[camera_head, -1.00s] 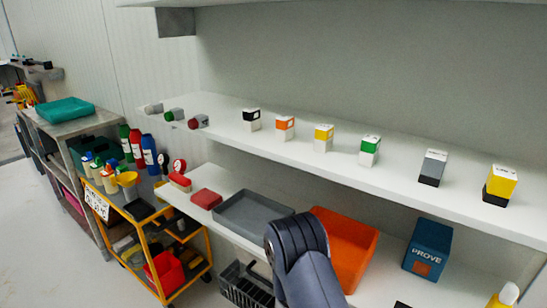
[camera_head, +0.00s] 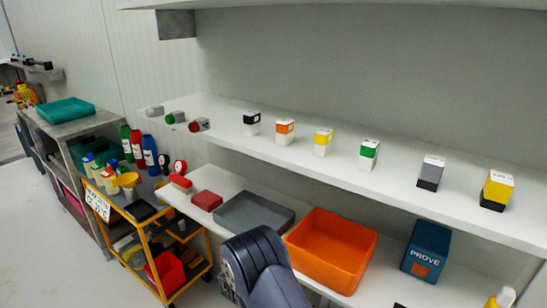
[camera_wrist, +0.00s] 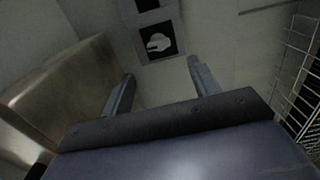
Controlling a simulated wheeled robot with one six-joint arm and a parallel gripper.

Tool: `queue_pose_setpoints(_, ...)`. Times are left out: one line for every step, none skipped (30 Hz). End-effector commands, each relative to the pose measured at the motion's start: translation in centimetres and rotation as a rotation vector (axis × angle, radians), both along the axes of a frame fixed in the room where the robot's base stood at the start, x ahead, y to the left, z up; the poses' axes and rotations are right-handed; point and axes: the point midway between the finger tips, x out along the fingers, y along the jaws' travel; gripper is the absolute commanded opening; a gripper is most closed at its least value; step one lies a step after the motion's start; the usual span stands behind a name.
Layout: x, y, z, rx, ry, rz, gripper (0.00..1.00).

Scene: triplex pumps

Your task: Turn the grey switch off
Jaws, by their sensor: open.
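Among the row of small two-tone blocks on the upper shelf, one has a grey top and a black base (camera_head: 431,172). In the wrist view, a pale grey rotary switch knob (camera_wrist: 158,43) sits on a black square plate, its lever pointing to the left. I cannot tell which unit in the head view this knob belongs to. My gripper (camera_wrist: 160,69) is open and empty in the wrist view. Its two fingertips lie apart, below the knob in the picture, and do not appear to touch it. My gripper is out of the head view.
The upper shelf (camera_head: 300,160) also holds black, orange, yellow and green-marked blocks. Below are a grey tray (camera_head: 253,213), an orange bin (camera_head: 332,250) and a blue PROVE box (camera_head: 427,250). A yellow cart (camera_head: 150,240) stands left. A wire rack (camera_wrist: 298,60) is at right in the wrist view.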

Motion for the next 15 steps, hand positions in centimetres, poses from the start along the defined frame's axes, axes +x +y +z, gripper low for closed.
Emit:
queue_pose_setpoints(-0.6, 0.6, 0.1, -0.002, 0.001, 0.005, 0.58)
queue_pose_setpoints(-0.9, 0.8, 0.1, -0.002, 0.001, 0.004, 0.58)
queue_pose_setpoints(-1.3, 1.1, 0.1, -0.001, 0.001, 0.004, 0.58)
queue_pose_setpoints(-1.6, 1.3, 0.1, -0.001, -0.001, 0.005, 0.58)
queue_pose_setpoints(-2.0, 1.5, 0.1, -0.001, 0.0, 0.004, 0.58)
queue_pose_setpoints(-2.3, 1.7, 0.1, -0.002, -0.001, 0.003, 0.58)
queue_pose_setpoints(-1.7, 1.1, 0.0, 0.001, -0.002, -0.004, 0.58)
queue_pose_setpoints(-1.3, 0.8, -0.1, 0.002, -0.003, -0.006, 0.58)
queue_pose_setpoints(-0.9, 0.5, -0.1, 0.002, -0.003, -0.006, 0.58)
queue_pose_setpoints(-0.5, 0.2, -0.1, 0.001, -0.002, -0.006, 0.58)
queue_pose_setpoints(-0.2, 0.0, -0.1, 0.001, -0.002, -0.006, 0.58)
queue_pose_setpoints(0.3, -0.4, -0.1, 0.001, -0.002, -0.006, 0.58)
queue_pose_setpoints(0.6, -0.6, -0.1, 0.002, -0.003, -0.006, 0.58)
queue_pose_setpoints(1.0, -0.9, -0.1, 0.002, -0.003, -0.006, 0.58)
queue_pose_setpoints(1.5, -1.3, -0.1, 0.001, -0.003, -0.006, 0.58)
